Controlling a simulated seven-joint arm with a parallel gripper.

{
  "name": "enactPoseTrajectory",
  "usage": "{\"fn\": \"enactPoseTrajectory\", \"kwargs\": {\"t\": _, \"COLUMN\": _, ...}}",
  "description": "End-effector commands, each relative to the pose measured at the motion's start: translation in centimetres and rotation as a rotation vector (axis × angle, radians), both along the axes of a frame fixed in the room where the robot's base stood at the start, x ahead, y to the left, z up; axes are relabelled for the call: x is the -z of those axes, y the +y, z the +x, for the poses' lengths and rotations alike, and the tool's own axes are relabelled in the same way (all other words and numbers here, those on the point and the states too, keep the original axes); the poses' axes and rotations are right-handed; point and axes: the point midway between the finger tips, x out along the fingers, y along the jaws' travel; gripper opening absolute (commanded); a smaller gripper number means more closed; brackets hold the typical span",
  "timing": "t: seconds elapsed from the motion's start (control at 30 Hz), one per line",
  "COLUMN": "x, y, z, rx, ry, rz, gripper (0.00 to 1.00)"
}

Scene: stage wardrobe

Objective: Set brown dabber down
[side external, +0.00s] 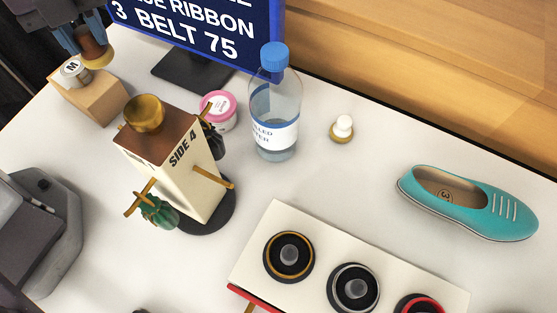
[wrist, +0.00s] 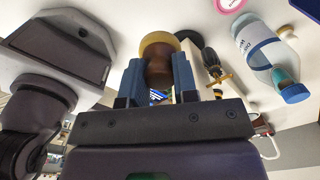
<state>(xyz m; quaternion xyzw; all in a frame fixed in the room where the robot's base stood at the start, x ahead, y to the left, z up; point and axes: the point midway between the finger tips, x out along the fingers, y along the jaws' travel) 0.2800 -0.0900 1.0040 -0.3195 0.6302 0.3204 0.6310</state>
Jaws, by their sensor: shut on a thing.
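The brown dabber (side external: 96,52) has a brown handle and a tan, round pad at its lower end. My gripper (side external: 80,38) is shut on its handle at the upper left of the side external view. It holds the dabber close above and beside a wooden block (side external: 98,98) with a round piece marked M on top; I cannot tell whether they touch. In the wrist view, the blue fingers of my gripper (wrist: 158,82) stand on both sides of the brown dabber (wrist: 159,68), its pad pointing away from me. The fingers partly hide the handle.
A cream tower (side external: 180,165) marked SIDE 4 stands nearby with pegs and hanging items. A blue sign (side external: 200,30), pink tub (side external: 218,110), bottle (side external: 273,110), white-topped dabber (side external: 342,128), teal shoe (side external: 468,203) and ringed board (side external: 270,228) surround open table. A grey device (side external: 40,230) is at left.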

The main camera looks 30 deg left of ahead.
Motion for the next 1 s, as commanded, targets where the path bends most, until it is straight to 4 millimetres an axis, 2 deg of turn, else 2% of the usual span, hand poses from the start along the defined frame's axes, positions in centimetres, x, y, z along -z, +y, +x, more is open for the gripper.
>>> {"fn": "enactPoseTrajectory", "kwargs": {"t": 0.37, "x": -6.7, "y": -0.1, "z": 0.1, "rx": 0.000, "ry": -0.006, "rz": 0.000, "gripper": 0.05}}
{"fn": "enactPoseTrajectory", "kwargs": {"t": 0.77, "x": -9.6, "y": -4.7, "z": 3.4, "rx": 0.091, "ry": 0.001, "rz": -0.005, "gripper": 0.05}}
{"fn": "enactPoseTrajectory", "kwargs": {"t": 0.87, "x": -10.4, "y": -6.3, "z": 4.4, "rx": 0.114, "ry": 0.001, "rz": -0.007, "gripper": 0.05}}
{"fn": "enactPoseTrajectory", "kwargs": {"t": 1.0, "x": -11.7, "y": -9.5, "z": 6.2, "rx": 0.152, "ry": 0.002, "rz": -0.007, "gripper": 0.05}}
